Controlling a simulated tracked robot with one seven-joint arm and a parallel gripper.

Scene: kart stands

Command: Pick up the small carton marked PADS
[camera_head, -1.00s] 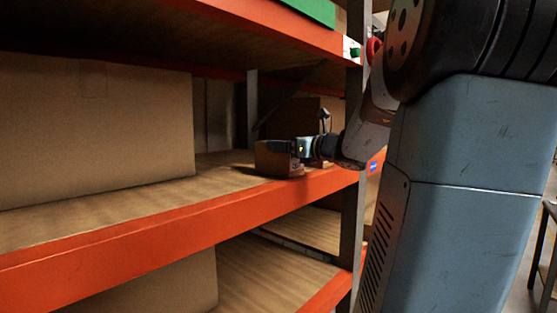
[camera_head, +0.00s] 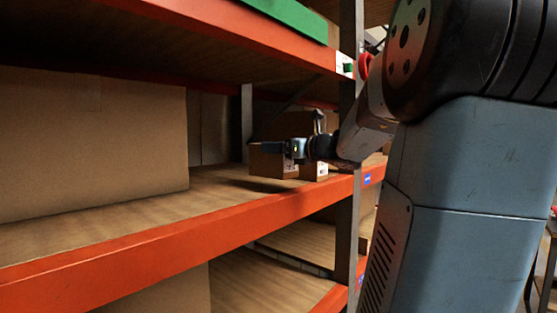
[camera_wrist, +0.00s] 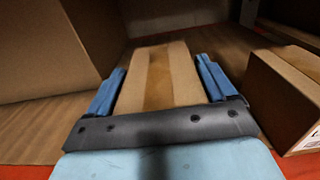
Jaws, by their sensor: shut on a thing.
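A small brown carton (camera_head: 267,163) is held in my gripper (camera_head: 287,147) just above the middle shelf (camera_head: 225,205); a dark shadow lies under it, apart from its base.
A second small carton (camera_head: 313,171) with a white label stands on the shelf right beside the held one; it also shows at the right of the wrist view (camera_wrist: 288,95). A big box (camera_head: 90,145) fills the left. An orange beam (camera_head: 190,230) edges the shelf; an upright post (camera_head: 347,215) stands at right.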

